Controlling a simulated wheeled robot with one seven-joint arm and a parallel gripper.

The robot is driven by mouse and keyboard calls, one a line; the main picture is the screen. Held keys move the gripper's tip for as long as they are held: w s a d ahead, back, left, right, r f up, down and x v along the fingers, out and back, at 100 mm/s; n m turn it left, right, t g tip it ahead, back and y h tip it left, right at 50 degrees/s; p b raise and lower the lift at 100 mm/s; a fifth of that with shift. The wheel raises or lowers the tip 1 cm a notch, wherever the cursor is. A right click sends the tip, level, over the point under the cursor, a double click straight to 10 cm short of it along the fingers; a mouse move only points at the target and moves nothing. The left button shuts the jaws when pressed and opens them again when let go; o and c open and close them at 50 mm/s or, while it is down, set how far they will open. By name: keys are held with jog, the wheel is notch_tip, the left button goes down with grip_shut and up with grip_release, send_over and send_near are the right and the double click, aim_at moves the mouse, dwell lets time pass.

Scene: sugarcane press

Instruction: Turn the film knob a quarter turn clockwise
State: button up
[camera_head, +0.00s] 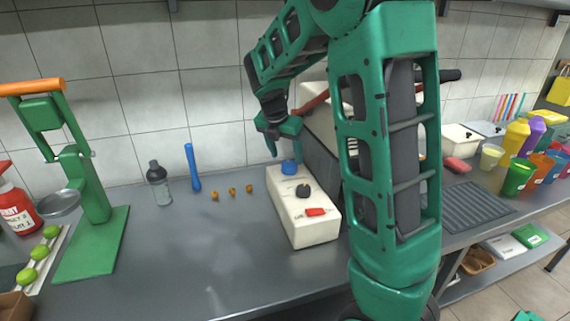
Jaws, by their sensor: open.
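A long white control box (312,222) lies on the grey counter, with a blue knob (289,167) at its far end, a dark knob (303,190) in the middle and a red switch (315,212) at the near end. No label shows which knob is the film knob. My green gripper (284,150) is open and points down just above the blue knob. Its fingers look close to the knob, but I cannot tell whether they touch it.
A green press (90,190) stands at the left, near a dark-capped bottle (158,182) and a blue stick (192,167). A large machine (322,160) stands just right, partly hidden by my arm. Colourful cups (519,176) stand far right. The counter's front middle is clear.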

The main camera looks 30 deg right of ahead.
aim_at(288, 163)
jog(key=shift+x, duration=2.25)
jog(key=c, duration=1.1)
jog(key=shift+o, duration=0.2)
jog(key=shift+a, duration=0.15)
